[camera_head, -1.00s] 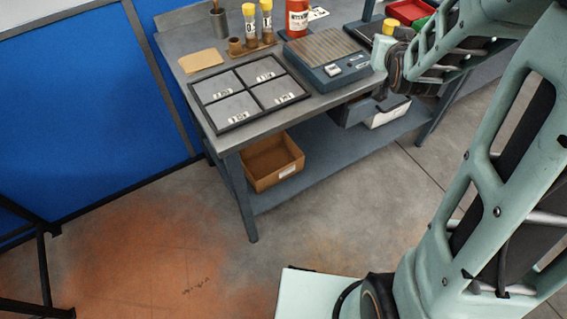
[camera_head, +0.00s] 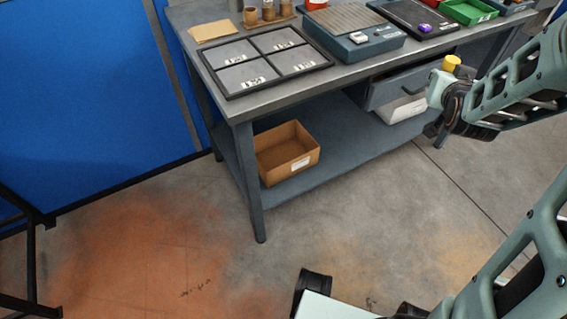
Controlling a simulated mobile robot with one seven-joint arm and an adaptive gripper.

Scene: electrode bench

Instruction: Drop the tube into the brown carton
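The brown carton (camera_head: 305,165) stands open on the bench's lower shelf, at the left end, with a white label on its front. I can see part of its bare inside. My gripper (camera_head: 440,128) hangs at the right, in front of the bench's drawer and well to the right of the carton. Its fingers are small, dark and partly hidden by the wrist. A yellow cap-like piece (camera_head: 451,62) shows just above it, like the tube caps seen earlier. No tube body shows there, so I cannot tell whether the gripper holds one.
The bench (camera_head: 250,106) carries a framed four-panel tray (camera_head: 228,78), a grey-blue device (camera_head: 372,45) and a green bin (camera_head: 468,12). Brown holders (camera_head: 268,10) are cut off at the top. A white box (camera_head: 402,108) sits below the drawer. Floor in front is clear.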

